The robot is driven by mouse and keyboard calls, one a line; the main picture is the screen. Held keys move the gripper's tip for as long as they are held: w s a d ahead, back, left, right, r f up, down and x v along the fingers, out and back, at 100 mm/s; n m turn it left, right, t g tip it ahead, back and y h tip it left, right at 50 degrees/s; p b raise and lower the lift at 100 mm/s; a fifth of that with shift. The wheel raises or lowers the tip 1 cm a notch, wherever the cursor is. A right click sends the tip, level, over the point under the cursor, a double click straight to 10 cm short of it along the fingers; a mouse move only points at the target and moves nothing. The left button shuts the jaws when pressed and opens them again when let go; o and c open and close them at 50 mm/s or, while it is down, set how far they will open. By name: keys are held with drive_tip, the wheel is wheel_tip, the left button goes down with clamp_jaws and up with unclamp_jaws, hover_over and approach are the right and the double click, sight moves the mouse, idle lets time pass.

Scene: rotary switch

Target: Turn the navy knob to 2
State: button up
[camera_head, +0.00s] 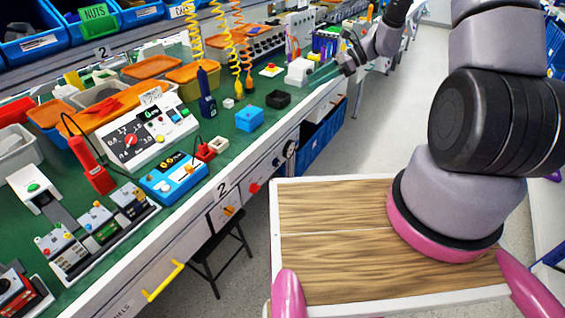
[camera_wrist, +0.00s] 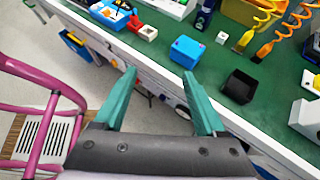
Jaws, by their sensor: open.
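A dark knob that looks navy (camera_head: 290,149) sits in a pale round dial on the bench's front panel in the head view. Its pointer and the numbers around it are too small to read. In the wrist view, a dark round shape low on the bench front, partly behind the right finger, may be this knob; I cannot tell for sure. My gripper (camera_wrist: 160,76) has two teal fingers, spread apart with nothing between them. It is apart from the knob. In the head view, my gripper (camera_head: 326,72) is farther along the bench, up and right of the knob.
A blue box (camera_head: 249,119) and a black open box (camera_head: 278,99) stand on the green benchtop (camera_head: 222,127). A black stool (camera_head: 220,255) stands under the bench.

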wheel_tip(320, 180, down, 17)
drive_tip(key=w+m+t+y, duration=0.1)
drive_tip(key=m+t+y, duration=0.1)
drive_tip(key=m, duration=0.5)
drive_tip(key=m+t, duration=0.4)
drive_tip(key=m, duration=0.3)
approach(278, 163)
drive_tip(key=x, duration=0.8)
drive_tip(key=shift+w+f, duration=0.2)
drive_tip(key=shift+w, duration=0.05)
clamp_jaws()
